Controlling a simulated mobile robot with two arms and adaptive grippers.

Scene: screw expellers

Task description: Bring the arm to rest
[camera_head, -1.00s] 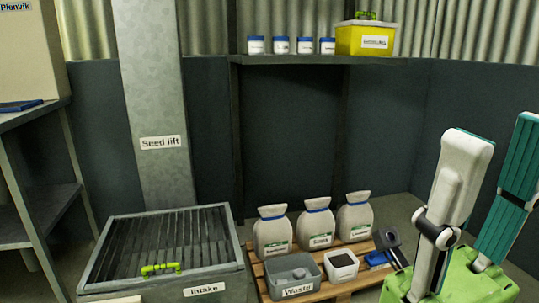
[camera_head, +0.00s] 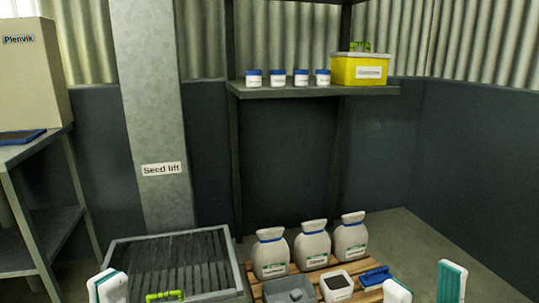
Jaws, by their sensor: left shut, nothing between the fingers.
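A slatted intake grate (camera_head: 200,250) with a lime-green item (camera_head: 164,296) stands at the lower left. Several sacks (camera_head: 312,246) stand on a wooden pallet, behind a grey bin (camera_head: 289,290) and white tub (camera_head: 337,286). A shelf (camera_head: 300,92) holds jars and a yellow box (camera_head: 360,69).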

